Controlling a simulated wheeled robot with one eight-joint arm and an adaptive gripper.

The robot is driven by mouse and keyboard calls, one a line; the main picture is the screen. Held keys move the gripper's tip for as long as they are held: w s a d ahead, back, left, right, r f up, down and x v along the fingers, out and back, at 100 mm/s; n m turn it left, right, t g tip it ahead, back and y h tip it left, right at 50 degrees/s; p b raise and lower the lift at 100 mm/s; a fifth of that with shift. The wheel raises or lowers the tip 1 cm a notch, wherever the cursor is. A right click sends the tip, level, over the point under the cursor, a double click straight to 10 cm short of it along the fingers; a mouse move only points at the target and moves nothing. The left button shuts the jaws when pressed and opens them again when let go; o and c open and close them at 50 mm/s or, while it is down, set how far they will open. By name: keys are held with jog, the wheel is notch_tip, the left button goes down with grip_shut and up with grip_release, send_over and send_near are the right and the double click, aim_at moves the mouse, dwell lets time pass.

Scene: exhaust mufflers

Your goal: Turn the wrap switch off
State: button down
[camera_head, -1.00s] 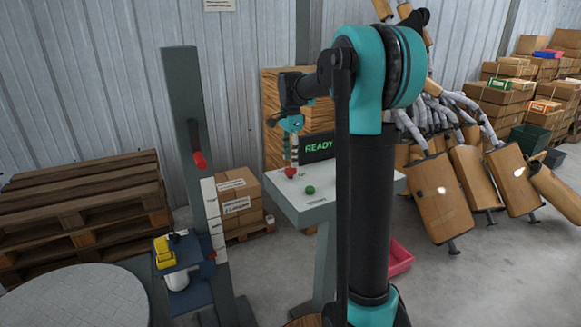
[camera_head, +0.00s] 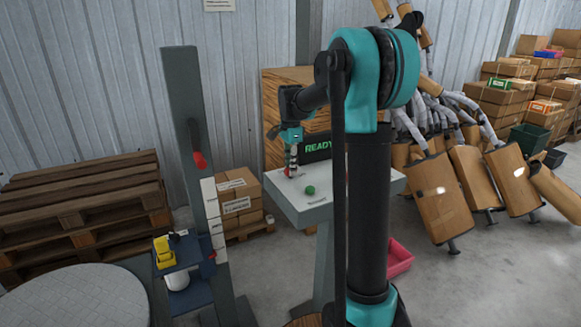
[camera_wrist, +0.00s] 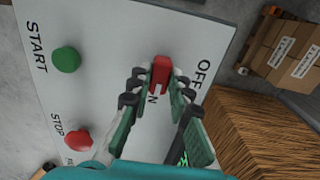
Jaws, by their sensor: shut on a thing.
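The red wrap switch (camera_wrist: 160,74) is a small lever on a pale control panel (camera_wrist: 110,30), between the printed words OFF and ON; the ON label is partly covered. My gripper (camera_wrist: 158,82) is shut on the switch, with one finger on either side of it. In the head view my gripper (camera_head: 291,170) points down at the panel top, and the switch cannot be made out there. The READY display (camera_head: 318,147) is lit green behind the panel.
A green START button (camera_wrist: 66,60) and a red STOP button (camera_wrist: 78,138) sit on the same panel. Cardboard boxes (camera_head: 237,192) stand behind it. A tall grey post (camera_head: 187,110) stands to the left, with wooden pallets (camera_head: 85,200) beyond.

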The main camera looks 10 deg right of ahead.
jog(key=shift+n, duration=0.3)
jog(key=n, duration=0.3)
jog(key=shift+n, duration=0.4)
jog(key=n, duration=0.4)
jog(key=shift+n, duration=0.3)
jog(key=n, duration=0.8)
jog(key=shift+n, duration=0.6)
jog(key=c, duration=1.4)
grip_release()
